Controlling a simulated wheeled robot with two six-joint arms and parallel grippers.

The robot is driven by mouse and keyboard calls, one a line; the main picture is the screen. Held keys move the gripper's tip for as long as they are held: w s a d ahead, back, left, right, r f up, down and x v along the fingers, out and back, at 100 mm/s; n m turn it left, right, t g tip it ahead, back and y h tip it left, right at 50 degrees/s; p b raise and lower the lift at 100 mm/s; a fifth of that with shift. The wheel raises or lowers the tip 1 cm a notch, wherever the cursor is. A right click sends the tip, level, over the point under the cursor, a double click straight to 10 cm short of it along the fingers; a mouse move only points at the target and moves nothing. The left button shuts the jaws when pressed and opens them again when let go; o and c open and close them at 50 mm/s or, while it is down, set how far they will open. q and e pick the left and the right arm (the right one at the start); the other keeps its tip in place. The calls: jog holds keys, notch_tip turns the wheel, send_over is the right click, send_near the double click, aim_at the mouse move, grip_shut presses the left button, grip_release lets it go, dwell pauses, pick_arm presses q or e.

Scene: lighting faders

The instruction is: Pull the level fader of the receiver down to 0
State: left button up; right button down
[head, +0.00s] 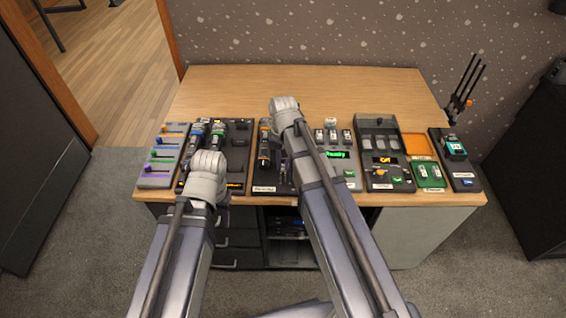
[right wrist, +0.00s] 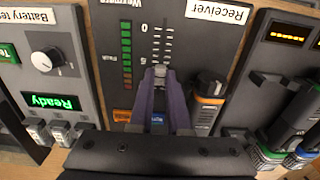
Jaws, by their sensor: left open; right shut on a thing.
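The receiver (head: 264,181) is a dark panel at the table's front edge, left of centre, partly behind my right arm. In the right wrist view the receiver (right wrist: 190,32) appears upside down, with its level scale running from 0 at the top to 5 and beyond. The fader knob (right wrist: 160,70) sits near the 5 mark. My right gripper (right wrist: 160,84) is shut on this knob, its purple fingers on either side. My left gripper (head: 222,213) is open, low at the table's front edge and mostly hidden by its arm.
A battery tester (right wrist: 70,62) with a green display is beside the receiver. A fader panel (head: 156,169) is at the far left. A panel with an orange display (head: 387,174) and a green tray (head: 428,174) are to the right. The table's back (head: 340,88) is clear.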

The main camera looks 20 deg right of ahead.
aim_at(283, 185)
dwell(0.3)
jog(key=s, duration=0.2)
jog(key=s+a, duration=0.1)
jog(key=s, duration=0.2)
jog(key=shift+s+a, duration=0.3)
jog(key=shift+s, duration=0.05)
jog(key=c, duration=0.9)
grip_release()
jog(key=shift+o, duration=0.2)
jog(key=shift+w, duration=0.1)
jog(key=shift+r, duration=0.15)
notch_tip(283, 185, up, 8)
jog(key=p, duration=0.7)
jog(key=shift+f+p, duration=0.25)
jog(key=shift+p, duration=0.15)
